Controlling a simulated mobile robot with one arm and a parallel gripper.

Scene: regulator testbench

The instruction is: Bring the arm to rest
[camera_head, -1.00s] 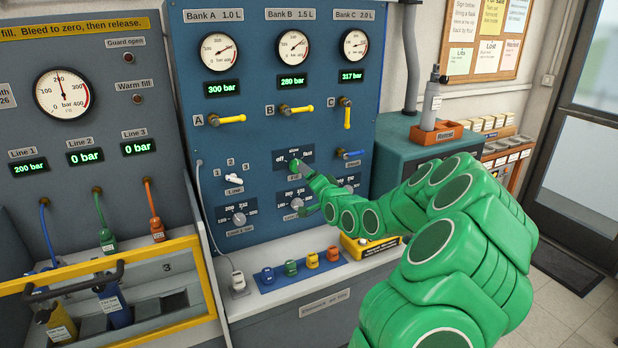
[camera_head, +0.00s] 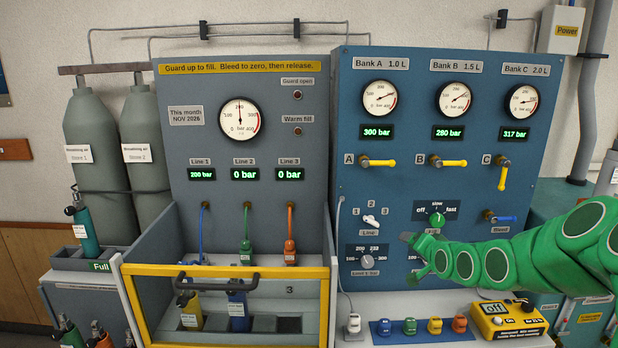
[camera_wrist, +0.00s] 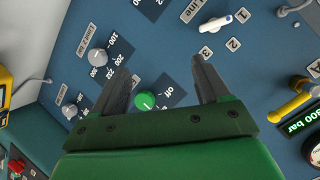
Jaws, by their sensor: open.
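My green arm reaches in from the right in the head view. My gripper (camera_head: 410,259) is open and empty in front of the blue bank panel (camera_head: 400,205), below and left of the green off/slow/fast knob (camera_head: 437,219). In the wrist view, the two dark jaws of my gripper (camera_wrist: 163,72) stand wide apart with nothing between them. The green knob (camera_wrist: 147,100) shows behind their base. The white line selector (camera_wrist: 215,23) lies beyond the fingertips. The arm hides part of the panel's lower row.
A grey limit knob (camera_head: 366,257) is near the fingers. Yellow bank levers (camera_head: 378,162) stick out above. Colored plugs (camera_head: 410,326) and a yellow box (camera_head: 507,318) stand on the ledge below. A yellow guard frame (camera_head: 225,271) is to the left.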

